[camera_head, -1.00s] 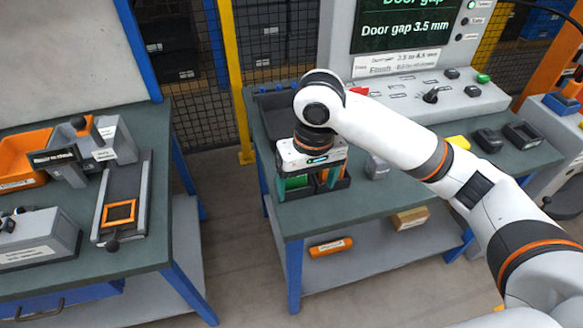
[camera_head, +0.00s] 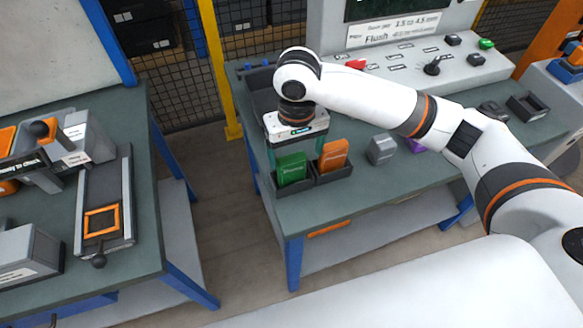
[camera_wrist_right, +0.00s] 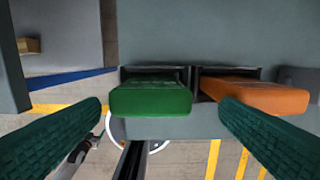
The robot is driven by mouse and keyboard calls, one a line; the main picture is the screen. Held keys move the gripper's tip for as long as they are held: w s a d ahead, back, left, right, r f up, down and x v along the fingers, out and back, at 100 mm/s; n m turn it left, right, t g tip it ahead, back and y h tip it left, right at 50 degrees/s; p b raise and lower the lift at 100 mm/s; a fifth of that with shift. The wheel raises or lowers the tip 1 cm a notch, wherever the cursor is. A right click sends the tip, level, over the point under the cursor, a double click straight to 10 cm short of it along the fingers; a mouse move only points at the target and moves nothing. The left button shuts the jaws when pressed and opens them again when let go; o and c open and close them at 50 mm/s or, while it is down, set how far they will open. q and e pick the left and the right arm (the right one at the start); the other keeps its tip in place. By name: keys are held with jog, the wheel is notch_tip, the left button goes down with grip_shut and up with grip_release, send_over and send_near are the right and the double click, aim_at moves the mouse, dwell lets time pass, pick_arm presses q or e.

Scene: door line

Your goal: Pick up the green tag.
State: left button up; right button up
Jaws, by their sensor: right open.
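The green tag (camera_head: 291,170) stands upright in the left slot of a small dark holder (camera_head: 318,183) near the table's front left corner. The green tag also shows in the right wrist view (camera_wrist_right: 151,98), between the two fingers and left of the orange tag. My right gripper (camera_head: 296,150) is open and empty, with its teal fingers just behind and above the green tag in the head view. In the right wrist view the fingers (camera_wrist_right: 160,108) are spread wide; the right one overlaps the orange tag's edge in the picture. I cannot tell whether they touch anything. My left gripper is out of view.
An orange tag (camera_head: 334,154) stands in the right slot, close beside the green one. A grey block (camera_head: 381,149) lies to the right on the table. The control panel (camera_head: 410,62) stands behind. A second table (camera_head: 150,215) is at left, across a gap.

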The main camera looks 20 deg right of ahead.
aim_at(292, 165)
jog(key=f, duration=0.4)
jog(key=shift+w+a+f, duration=0.15)
jog(key=shift+a, duration=0.2)
jog(key=shift+f+p, duration=0.3)
jog(key=shift+f, duration=0.25)
jog(key=shift+c, duration=1)
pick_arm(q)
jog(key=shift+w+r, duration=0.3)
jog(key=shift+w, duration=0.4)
pick_arm(e)
jog(key=c, duration=0.9)
